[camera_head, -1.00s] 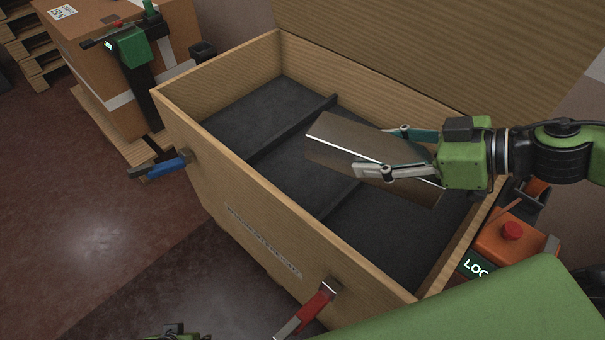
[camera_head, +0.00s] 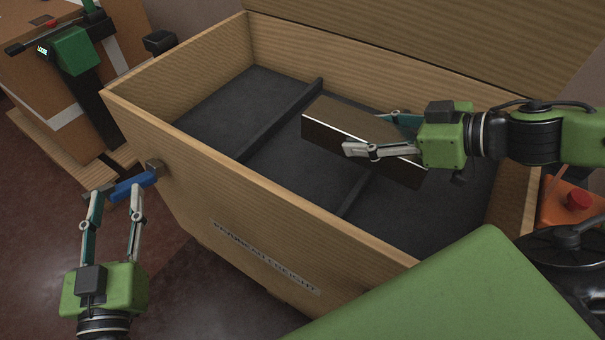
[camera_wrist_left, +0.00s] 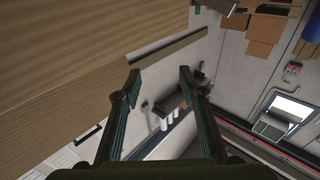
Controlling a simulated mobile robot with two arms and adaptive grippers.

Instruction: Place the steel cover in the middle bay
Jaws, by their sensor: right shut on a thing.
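The steel cover (camera_head: 345,137), a dark flat-sided box shape, is in the head view. My right gripper (camera_head: 370,135) is shut on its right part. The cover is tilted, inside the outline of the open wooden crate (camera_head: 255,190). It overlaps the middle bay (camera_head: 300,165) and the right divider (camera_head: 354,196) in the picture; its exact height is unclear. My left gripper (camera_head: 116,193) is open outside the crate's front wall, its fingertips beside a blue handle (camera_head: 130,186). The left wrist view shows its fingers (camera_wrist_left: 158,80) apart with nothing between them.
The left bay (camera_head: 222,108) and right bay (camera_head: 435,215) show dark, empty floors. A left divider (camera_head: 282,118) bounds the middle bay. The raised crate lid (camera_head: 430,45) stands behind. A cardboard box (camera_head: 30,85) is at the far left, an orange unit with a red button (camera_head: 578,200) at the right.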

